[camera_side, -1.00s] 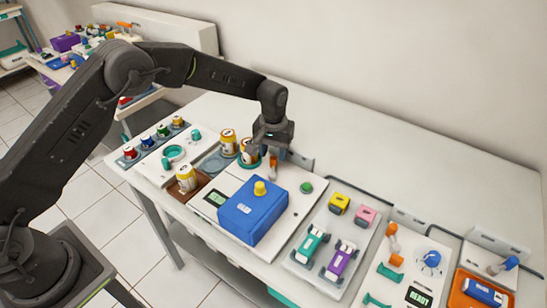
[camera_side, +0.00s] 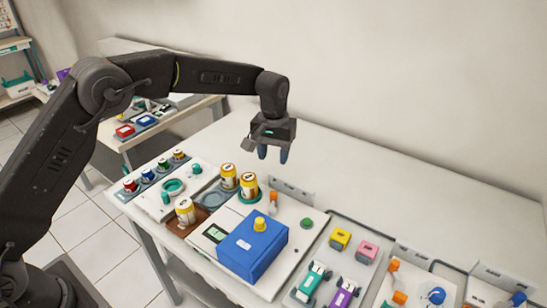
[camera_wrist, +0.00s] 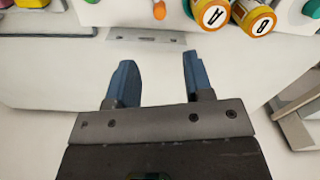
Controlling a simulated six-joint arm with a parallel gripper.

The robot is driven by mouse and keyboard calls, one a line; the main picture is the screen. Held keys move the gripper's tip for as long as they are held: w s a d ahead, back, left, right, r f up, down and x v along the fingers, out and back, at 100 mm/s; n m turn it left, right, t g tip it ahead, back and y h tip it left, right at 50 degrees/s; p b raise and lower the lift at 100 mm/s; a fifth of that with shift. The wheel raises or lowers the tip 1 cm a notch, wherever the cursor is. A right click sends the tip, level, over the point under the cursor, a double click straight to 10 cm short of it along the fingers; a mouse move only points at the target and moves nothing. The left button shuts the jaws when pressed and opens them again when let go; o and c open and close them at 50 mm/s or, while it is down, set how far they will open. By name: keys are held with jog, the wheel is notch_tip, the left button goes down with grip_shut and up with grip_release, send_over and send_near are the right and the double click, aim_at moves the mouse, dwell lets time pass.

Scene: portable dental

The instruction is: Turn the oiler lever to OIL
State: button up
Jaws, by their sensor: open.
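My gripper (camera_side: 273,155) is open and empty, pointing down in the air above the back of the bench. It also shows in the wrist view (camera_wrist: 160,62) with both blue fingers apart and only white surface between them. A small upright orange lever (camera_side: 273,201) stands behind a blue box (camera_side: 252,248), in front of a grey bracket (camera_side: 290,190). The lever's orange part also shows at the wrist view's top edge (camera_wrist: 160,9), clear of the fingers. I cannot read any OIL mark or tell for certain that this is the oiler lever.
Yellow-banded cans stand left of the lever; the wrist view shows can A (camera_wrist: 213,14) and can B (camera_wrist: 258,20). A green button (camera_side: 307,224) is to its right. Yellow and pink blocks and toy-like carts are farther right. The bench behind the bracket is clear.

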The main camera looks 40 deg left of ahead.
aim_at(273, 192)
notch_tip(273, 192, down, 12)
jog(key=m, duration=0.6)
jog(key=shift+s+f, duration=0.1)
jog(key=shift+f, duration=0.15)
